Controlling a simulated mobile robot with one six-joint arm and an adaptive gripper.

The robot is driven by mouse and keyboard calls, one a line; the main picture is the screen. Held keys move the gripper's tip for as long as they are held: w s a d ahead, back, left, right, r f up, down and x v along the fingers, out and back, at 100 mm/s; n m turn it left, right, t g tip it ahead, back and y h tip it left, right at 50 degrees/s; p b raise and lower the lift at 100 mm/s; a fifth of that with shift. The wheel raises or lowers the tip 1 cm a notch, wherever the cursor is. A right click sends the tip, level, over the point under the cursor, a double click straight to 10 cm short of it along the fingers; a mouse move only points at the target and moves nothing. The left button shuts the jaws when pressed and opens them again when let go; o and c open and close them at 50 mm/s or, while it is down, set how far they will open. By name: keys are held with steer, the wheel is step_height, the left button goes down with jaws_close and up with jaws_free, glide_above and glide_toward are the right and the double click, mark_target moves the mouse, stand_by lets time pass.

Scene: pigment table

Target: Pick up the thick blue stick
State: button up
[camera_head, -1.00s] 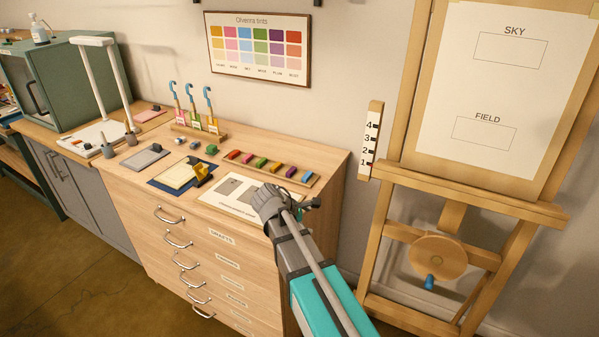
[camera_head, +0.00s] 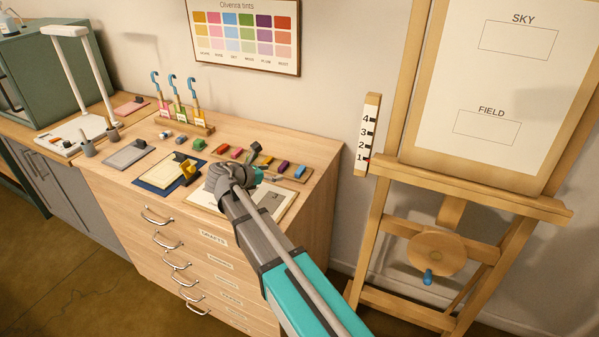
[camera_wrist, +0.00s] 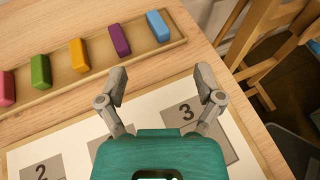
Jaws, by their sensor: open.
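The blue stick (camera_wrist: 158,26) lies at the right end of a wooden tray (camera_wrist: 112,76), beside a purple stick (camera_wrist: 120,40). The blue stick also shows in the head view (camera_head: 299,172), at the tray's right end. My gripper (camera_wrist: 161,77) is open and empty, its two fingers spread above the white numbered card, in front of the tray. The blue stick lies beyond the fingertips in the wrist view, and nothing touches it. In the head view my gripper (camera_head: 262,174) is at the tray's near side and partly hides the tray's front edge.
Yellow (camera_wrist: 78,55), green (camera_wrist: 40,71) and pink (camera_wrist: 5,88) sticks share the tray. The white card (camera_wrist: 72,135) lies below my gripper. A stamp-like yellow and black thing (camera_head: 188,171) stands left of my wrist. The table's right edge and easel (camera_head: 480,205) are to the right.

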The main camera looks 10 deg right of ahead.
mark_target(299, 169)
steer(key=shift+f, duration=0.1)
steer(key=shift+w+d+f+b, duration=0.25)
steer(key=shift+w+d+b, duration=0.05)
steer(key=shift+d+b, duration=0.1)
steer(key=shift+b+x, duration=1.25)
steer(key=shift+x, duration=2.3)
steer(key=shift+w+b+x, duration=0.2)
steer(key=shift+b+x, duration=0.9)
steer(key=shift+x, duration=1.55)
steer(key=shift+a+f, duration=0.1)
steer(key=shift+a, duration=0.1)
jaws_close()
